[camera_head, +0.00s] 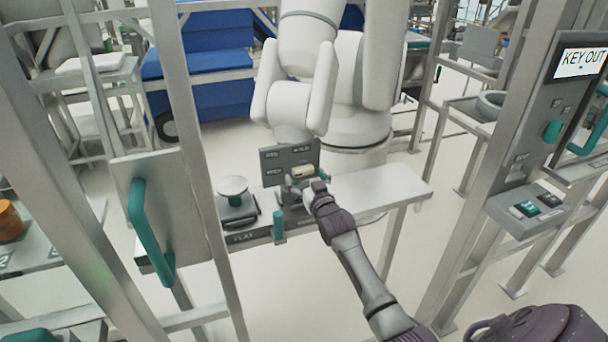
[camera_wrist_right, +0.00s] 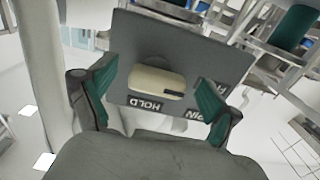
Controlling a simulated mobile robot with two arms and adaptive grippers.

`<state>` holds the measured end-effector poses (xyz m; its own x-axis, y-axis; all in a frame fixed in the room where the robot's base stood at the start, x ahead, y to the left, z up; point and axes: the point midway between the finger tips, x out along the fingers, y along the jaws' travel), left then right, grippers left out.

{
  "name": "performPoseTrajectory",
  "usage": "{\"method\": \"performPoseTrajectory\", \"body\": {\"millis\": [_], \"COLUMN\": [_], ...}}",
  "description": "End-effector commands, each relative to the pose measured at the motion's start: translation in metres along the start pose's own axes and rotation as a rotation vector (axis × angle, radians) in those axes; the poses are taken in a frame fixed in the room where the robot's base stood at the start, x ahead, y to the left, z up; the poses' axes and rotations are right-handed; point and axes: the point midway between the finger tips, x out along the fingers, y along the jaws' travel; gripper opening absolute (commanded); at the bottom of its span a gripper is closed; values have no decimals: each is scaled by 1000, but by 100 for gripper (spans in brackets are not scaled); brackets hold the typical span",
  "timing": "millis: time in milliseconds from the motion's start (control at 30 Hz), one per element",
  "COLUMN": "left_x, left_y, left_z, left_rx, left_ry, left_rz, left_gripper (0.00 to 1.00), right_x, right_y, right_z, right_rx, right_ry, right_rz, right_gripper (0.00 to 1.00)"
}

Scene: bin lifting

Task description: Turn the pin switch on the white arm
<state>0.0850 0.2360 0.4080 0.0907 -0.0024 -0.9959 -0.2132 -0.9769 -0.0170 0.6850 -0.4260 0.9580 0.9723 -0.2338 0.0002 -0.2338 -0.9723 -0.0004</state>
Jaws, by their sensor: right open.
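The pin switch is a cream, rounded bar knob (camera_head: 303,171) on an upright dark grey panel (camera_head: 275,160) at the foot of the large white arm (camera_head: 306,50). My right gripper (camera_head: 304,188) is open just in front of the panel, partly covering its lower part. In the right wrist view the knob (camera_wrist_right: 160,84) lies between the two teal fingers of my right gripper (camera_wrist_right: 155,76), with a gap on each side. The labels HOLD and PIN show upside down beside the knob. My left gripper is not in view.
The panel stands on a narrow grey bench (camera_head: 385,192). A round-topped device (camera_head: 233,187) and a teal peg (camera_head: 279,226) are to its left. A plate with a teal handle (camera_head: 146,225) and upright posts stand at left. A KEY OUT console (camera_head: 545,140) stands at right.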

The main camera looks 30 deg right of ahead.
Motion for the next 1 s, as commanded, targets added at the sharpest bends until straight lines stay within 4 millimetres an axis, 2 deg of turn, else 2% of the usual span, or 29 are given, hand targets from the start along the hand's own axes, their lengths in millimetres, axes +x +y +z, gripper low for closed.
{"method": "performPoseTrajectory", "body": {"millis": [133, 433, 467, 800, 1000], "left_x": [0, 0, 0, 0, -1], "left_y": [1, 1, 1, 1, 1], "left_z": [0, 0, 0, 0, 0], "left_rx": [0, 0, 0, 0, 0], "left_ry": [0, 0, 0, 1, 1], "left_rz": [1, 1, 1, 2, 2], "left_gripper": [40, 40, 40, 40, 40], "right_x": [10, 12, 11, 11, 11], "right_y": [0, 0, 0, 0, 0], "right_z": [0, 0, 0, 0, 0], "right_rx": [-1, -1, -1, 0, 13], "right_ry": [0, -1, -1, -1, -1], "right_rz": [0, 0, 0, 0, 0], "right_gripper": [90, 90, 86, 30, 30]}}
